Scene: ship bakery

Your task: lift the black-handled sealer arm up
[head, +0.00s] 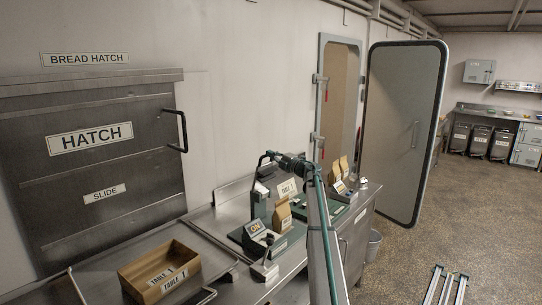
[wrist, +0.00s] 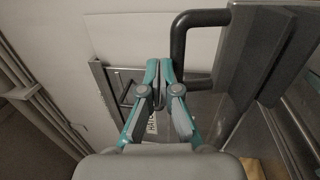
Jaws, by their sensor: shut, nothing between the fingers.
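The sealer, a dark green machine (head: 261,210), stands on the steel bench behind a small paper bag. A black bar handle (head: 259,163) shows at its raised top end. In the wrist view a thick black D-shaped handle (wrist: 181,45) on a grey metal arm (wrist: 262,55) looks like the same one. My gripper (head: 273,157) is beside this handle, at the upper end of the machine. In the wrist view its teal fingers (wrist: 161,68) are together and empty, with the handle just beyond and to the right. I cannot tell whether they touch it.
A brown box labelled TABLE 1 (head: 160,272) sits in front on the bench. The hatch (head: 95,150) with its black handle is on the left wall. More paper bags (head: 341,167) stand farther along the bench. An open grey door (head: 402,130) stands beyond the bench.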

